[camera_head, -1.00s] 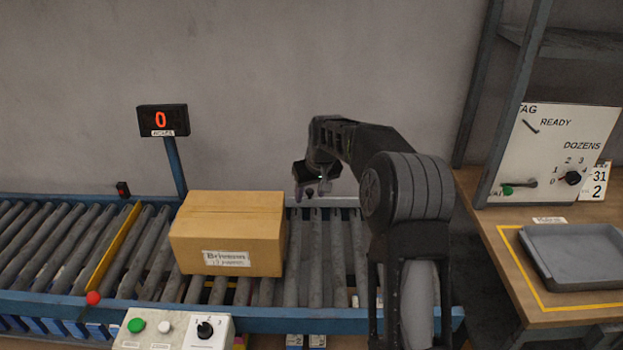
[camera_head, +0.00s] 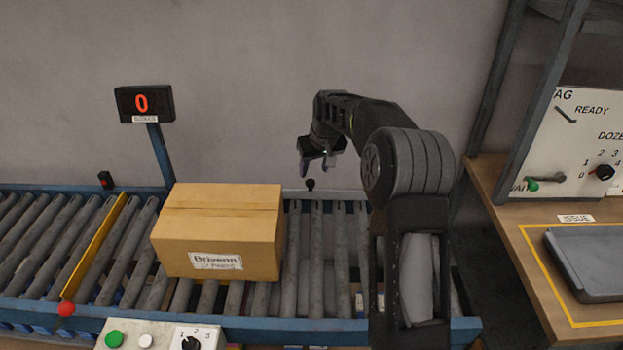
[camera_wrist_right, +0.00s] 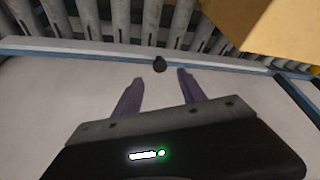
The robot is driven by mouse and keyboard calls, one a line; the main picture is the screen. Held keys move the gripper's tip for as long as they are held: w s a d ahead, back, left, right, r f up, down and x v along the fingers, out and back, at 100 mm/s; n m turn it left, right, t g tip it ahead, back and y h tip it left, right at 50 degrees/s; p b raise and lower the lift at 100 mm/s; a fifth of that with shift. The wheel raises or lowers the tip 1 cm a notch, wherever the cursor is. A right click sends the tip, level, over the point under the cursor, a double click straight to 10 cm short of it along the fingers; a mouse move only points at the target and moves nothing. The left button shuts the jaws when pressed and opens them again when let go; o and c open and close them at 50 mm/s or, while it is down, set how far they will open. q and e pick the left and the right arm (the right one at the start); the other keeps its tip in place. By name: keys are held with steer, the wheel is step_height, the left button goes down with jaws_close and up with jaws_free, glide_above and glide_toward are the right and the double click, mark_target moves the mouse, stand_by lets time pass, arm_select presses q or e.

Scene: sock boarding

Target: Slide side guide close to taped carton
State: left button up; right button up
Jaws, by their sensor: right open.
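The taped carton (camera_head: 220,230) is brown, closed and labelled, and sits on the roller conveyor. A black round knob (camera_head: 310,184) stands at the conveyor's far rail, right of the carton. It also shows in the right wrist view (camera_wrist_right: 160,64); whether it belongs to the side guide I cannot tell. My right gripper (camera_head: 316,166) is open and empty, its purple fingers just above the knob in the head view. In the wrist view the knob lies just beyond the fingertips (camera_wrist_right: 160,78), between their lines. My left gripper is not in view.
A yellow bar (camera_head: 97,240) with a red ball (camera_head: 66,309) crosses the rollers left of the carton. A display reading 0 (camera_head: 145,104) stands behind. A control box (camera_head: 160,338) is in front. A bench with a grey tray (camera_head: 600,262) is at right. Rollers right of the carton are clear.

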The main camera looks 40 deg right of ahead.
mark_target(311, 182)
steer(key=x, duration=0.6)
steer(key=shift+w+f, duration=0.1)
steer(key=shift+f, duration=0.2)
jaws_close()
stand_by(1.1)
